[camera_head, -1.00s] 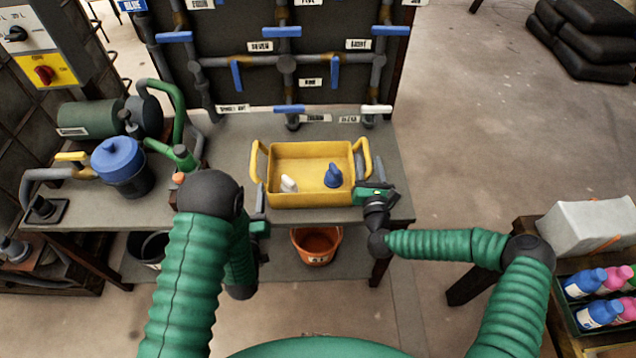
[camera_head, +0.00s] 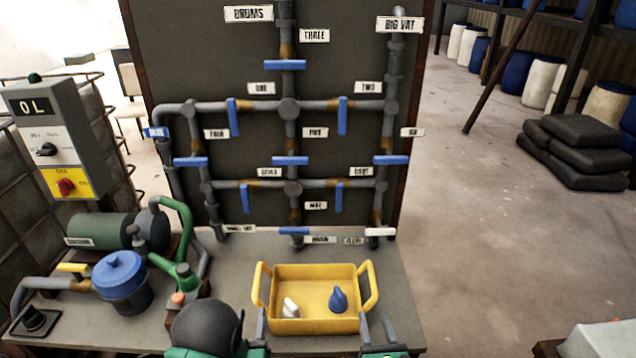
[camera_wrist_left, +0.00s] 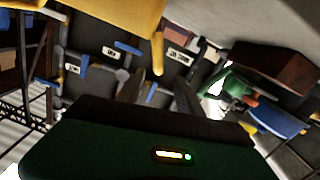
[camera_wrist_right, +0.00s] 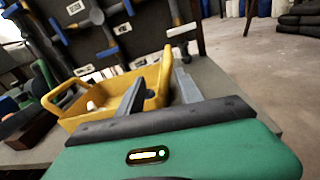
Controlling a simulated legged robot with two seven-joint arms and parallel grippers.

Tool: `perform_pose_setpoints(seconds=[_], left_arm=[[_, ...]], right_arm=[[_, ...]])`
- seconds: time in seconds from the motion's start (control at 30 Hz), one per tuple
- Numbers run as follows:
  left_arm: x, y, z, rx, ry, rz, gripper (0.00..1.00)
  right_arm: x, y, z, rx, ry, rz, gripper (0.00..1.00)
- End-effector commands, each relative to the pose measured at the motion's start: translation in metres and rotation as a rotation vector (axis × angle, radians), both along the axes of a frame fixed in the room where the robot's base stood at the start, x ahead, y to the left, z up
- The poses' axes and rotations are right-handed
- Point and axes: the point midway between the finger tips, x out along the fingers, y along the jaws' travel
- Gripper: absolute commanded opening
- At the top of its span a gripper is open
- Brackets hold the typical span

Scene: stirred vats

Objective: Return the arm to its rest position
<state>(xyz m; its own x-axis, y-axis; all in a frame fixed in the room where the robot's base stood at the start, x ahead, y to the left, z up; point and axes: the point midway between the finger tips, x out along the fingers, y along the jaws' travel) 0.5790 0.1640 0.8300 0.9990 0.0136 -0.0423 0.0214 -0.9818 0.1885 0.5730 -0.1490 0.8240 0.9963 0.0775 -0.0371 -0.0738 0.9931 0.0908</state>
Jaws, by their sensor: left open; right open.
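A yellow tray (camera_head: 315,327) with two looped handles sits on the grey bench, holding a white piece (camera_head: 291,307) and a blue piece (camera_head: 338,299). My left gripper (camera_head: 262,333) is open and empty at the tray's left front corner. My right gripper (camera_head: 376,330) is open at the right front corner, below the right handle (camera_head: 370,285). In the right wrist view the tray (camera_wrist_right: 85,118) and its near handle show behind the parted fingers (camera_wrist_right: 158,90). In the left wrist view the tray (camera_wrist_left: 110,15) is at the top, above the open fingers (camera_wrist_left: 162,92). Contact with the handles cannot be told.
A board of grey pipes with blue valve handles (camera_head: 290,161) stands behind the bench (camera_head: 235,262). A blue-lidded pot (camera_head: 122,280), a green motor (camera_head: 98,230) and a control box (camera_head: 62,150) are at the left. Floor at the right is open, with black sacks (camera_head: 580,150) beyond.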

Motion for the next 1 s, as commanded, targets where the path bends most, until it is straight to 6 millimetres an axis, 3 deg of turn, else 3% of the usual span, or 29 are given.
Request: perform_pose_setpoints(seconds=[0.1, 0.2, 0.27, 0.37, 0.47, 0.6, 0.7, 0.8, 0.83, 1.0], left_arm=[[0.009, 0.005, 0.016, 0.002, 0.127, 0.011, 0.42], [0.005, 0.009, 0.027, 0.012, 0.302, 0.007, 0.42], [-0.004, 0.012, 0.033, 0.021, 0.415, 0.001, 0.42], [-0.032, 0.015, 0.045, 0.041, 0.604, -0.019, 0.42], [-0.072, 0.018, 0.059, 0.068, 0.793, -0.050, 0.42], [-0.143, 0.024, 0.080, 0.109, 1.043, -0.095, 0.42], [-0.188, 0.028, 0.092, 0.133, 1.180, -0.121, 0.42], [-0.215, 0.031, 0.099, 0.146, 1.264, -0.135, 0.42], [-0.220, 0.031, 0.100, 0.149, 1.278, -0.138, 0.42], [-0.227, 0.032, 0.099, 0.151, 1.300, -0.142, 0.42]], right_arm=[[-0.017, 0.045, -0.013, -0.409, 0.075, 0.276, 0.42], [-0.050, 0.065, -0.039, -0.907, 0.131, 0.593, 0.42], [-0.072, 0.060, -0.049, -1.205, 0.148, 0.783, 0.42], [-0.103, 0.030, -0.045, -1.651, 0.155, 1.079, 0.42], [-0.129, -0.008, -0.016, -2.008, 0.143, 1.355, 0.42], [-0.168, -0.044, 0.048, -2.320, 0.061, 1.703, 0.42], [-0.195, -0.050, 0.083, -2.405, -0.047, 1.880, 0.42], [-0.213, -0.050, 0.101, -2.430, -0.142, 1.976, 0.42], [-0.216, -0.049, 0.103, 2.422, 0.159, -1.986, 0.42], [-0.221, -0.049, 0.105, 2.395, 0.184, -1.989, 0.42]])
